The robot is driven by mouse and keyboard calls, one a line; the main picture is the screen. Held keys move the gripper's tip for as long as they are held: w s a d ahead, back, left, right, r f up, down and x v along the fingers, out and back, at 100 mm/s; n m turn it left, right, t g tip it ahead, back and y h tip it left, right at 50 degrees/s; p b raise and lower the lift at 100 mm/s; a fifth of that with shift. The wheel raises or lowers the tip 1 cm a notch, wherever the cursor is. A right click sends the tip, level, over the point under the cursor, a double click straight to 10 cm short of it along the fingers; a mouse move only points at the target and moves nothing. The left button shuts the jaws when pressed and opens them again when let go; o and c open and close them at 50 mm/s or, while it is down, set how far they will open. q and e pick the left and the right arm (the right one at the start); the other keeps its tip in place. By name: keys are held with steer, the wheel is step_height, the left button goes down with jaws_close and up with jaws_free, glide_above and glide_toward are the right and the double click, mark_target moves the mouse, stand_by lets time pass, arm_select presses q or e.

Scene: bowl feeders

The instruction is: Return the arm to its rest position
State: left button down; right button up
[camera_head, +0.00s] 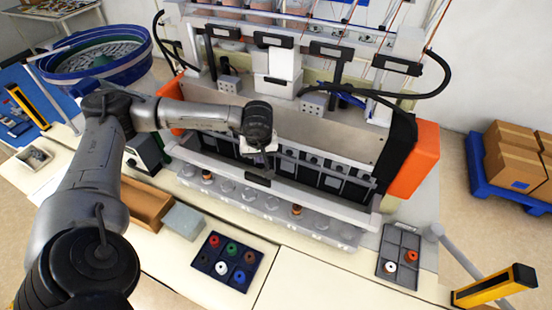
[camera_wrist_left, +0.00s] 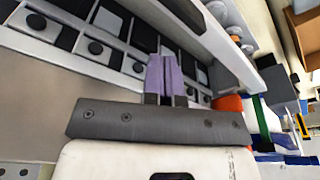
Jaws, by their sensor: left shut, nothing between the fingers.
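My left arm (camera_head: 82,195) comes in from the left and reaches over to the front of the machine. My left gripper (camera_head: 258,177) is in front of the machine's row of dark panels, above the light rail with round seats. In the left wrist view its two purple-grey fingers (camera_wrist_left: 166,75) are together, with nothing between them. The dark panels and their round knobs (camera_wrist_left: 137,67) lie beyond the fingertips. I cannot tell whether the fingers touch the machine. My right gripper is not in view.
A dark tray (camera_head: 226,262) with several coloured pieces stands on the table, and a grey tray (camera_head: 400,248) stands at right. A brown box (camera_head: 148,203) lies near my arm. A blue bowl feeder (camera_head: 130,68) is at back left. A black-and-yellow post (camera_head: 496,287) stands at right.

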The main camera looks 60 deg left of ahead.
arm_select(q)
steer(key=shift+r, duration=0.5)
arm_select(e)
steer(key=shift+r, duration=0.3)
